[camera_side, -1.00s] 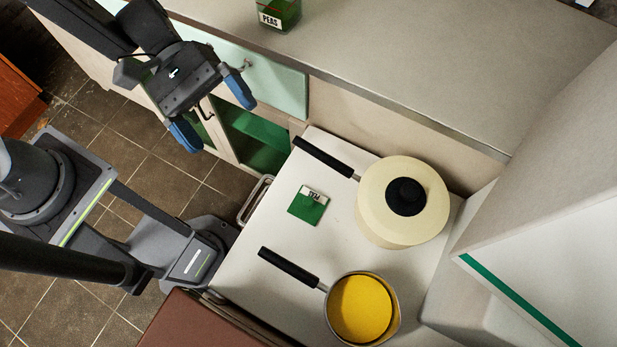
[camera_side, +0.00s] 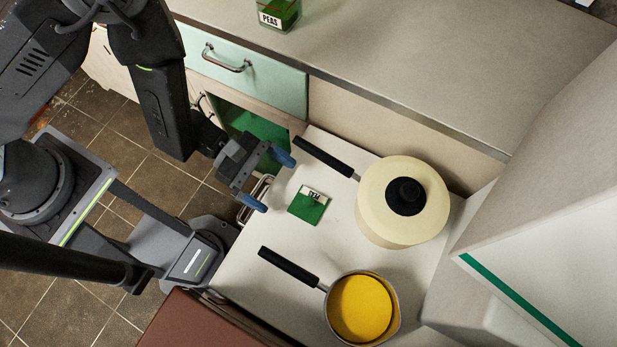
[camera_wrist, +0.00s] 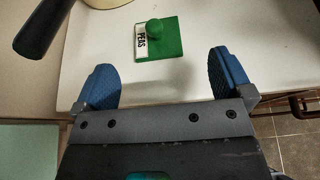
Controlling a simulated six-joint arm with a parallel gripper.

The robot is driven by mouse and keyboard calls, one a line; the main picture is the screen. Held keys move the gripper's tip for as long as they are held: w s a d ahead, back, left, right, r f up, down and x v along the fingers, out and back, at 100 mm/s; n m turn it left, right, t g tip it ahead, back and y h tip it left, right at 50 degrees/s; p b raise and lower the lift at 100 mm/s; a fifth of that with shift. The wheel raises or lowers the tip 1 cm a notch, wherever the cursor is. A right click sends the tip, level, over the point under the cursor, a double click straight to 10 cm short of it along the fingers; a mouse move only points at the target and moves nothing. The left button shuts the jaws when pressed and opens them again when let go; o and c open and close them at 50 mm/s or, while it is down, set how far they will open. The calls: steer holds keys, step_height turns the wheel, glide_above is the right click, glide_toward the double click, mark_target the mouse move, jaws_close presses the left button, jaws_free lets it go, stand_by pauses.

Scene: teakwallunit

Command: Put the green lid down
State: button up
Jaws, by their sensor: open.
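The green lid (camera_side: 309,205) is a flat square with a round knob and a white PEAS label. It lies flat on the white surface (camera_side: 260,285), left of the cream pot. In the wrist view the lid (camera_wrist: 168,42) lies ahead of my gripper, between the lines of the two fingers. My gripper (camera_side: 268,180) is open and empty at the left edge of the white surface, just left of the lid and apart from it. Its two blue fingers also show in the wrist view (camera_wrist: 165,80).
A cream pot with a black-knobbed lid (camera_side: 425,225) stands right of the green lid, its black handle (camera_side: 322,156) pointing left. A pan with yellow contents (camera_side: 360,307) stands in front. A green PEAS container (camera_side: 285,12) stands on the counter (camera_side: 420,70) behind.

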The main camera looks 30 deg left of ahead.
mark_target(304, 199)
steer(key=x, duration=0.7)
steer(key=shift+w+d+r, duration=0.25)
steer(key=shift+r, duration=0.05)
steer(key=c, duration=1.1)
steer(key=shift+o, duration=0.2)
steer(key=shift+r, duration=0.1)
